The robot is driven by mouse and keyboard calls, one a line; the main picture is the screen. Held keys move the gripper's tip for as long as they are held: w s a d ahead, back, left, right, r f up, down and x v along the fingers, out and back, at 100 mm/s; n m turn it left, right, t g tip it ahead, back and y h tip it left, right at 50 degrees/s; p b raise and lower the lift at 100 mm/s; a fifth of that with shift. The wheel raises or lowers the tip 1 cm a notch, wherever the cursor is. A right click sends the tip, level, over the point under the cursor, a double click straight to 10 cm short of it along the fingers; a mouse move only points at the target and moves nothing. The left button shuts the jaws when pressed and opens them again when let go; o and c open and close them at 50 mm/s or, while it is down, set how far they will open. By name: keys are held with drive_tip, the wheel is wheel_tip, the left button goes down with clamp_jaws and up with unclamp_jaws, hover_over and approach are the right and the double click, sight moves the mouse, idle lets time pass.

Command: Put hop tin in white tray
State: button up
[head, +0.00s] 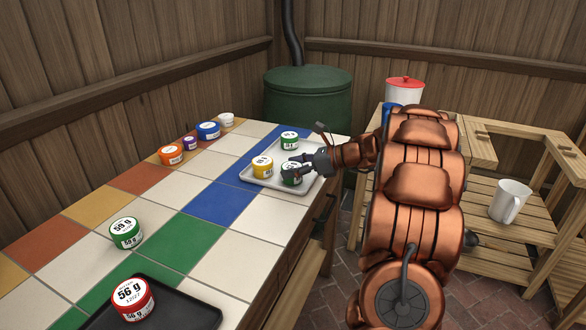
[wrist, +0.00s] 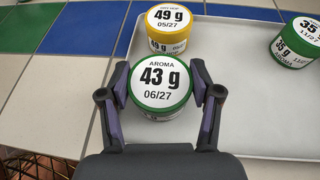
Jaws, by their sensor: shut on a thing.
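My gripper (head: 293,164) is shut on a green tin with a white lid (head: 291,175), at the front right of the white tray (head: 265,181). In the wrist view the lid of this tin (wrist: 161,82) reads "AROMA 43 g 06/27", and a finger lies on each side of it. I cannot tell whether its base touches the tray. A yellow 49 g tin (wrist: 168,35) stands just beyond it in the tray. A green 35 g tin (wrist: 297,43) stands farther right in the wrist view, also in the tray.
A green 59 g tin (head: 126,235) stands on the tiled counter. A red 56 g tin (head: 133,300) stands on a black tray (head: 190,312). Orange (head: 171,155), purple (head: 190,144) and blue (head: 208,131) tins line the back edge. A white mug (head: 510,201) stands at right.

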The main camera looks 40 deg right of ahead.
drive_tip(key=shift+f, duration=0.15)
drive_tip(key=o, duration=1.1)
drive_tip(key=shift+o, duration=0.2)
drive_tip(key=shift+s+d+r, duration=0.1)
drive_tip(key=shift+r, duration=0.15)
drive_tip(key=p+v, duration=0.2)
drive_tip(key=v, duration=0.9)
drive_tip(key=shift+s+d, duration=0.15)
drive_tip(key=shift+s, duration=0.1)
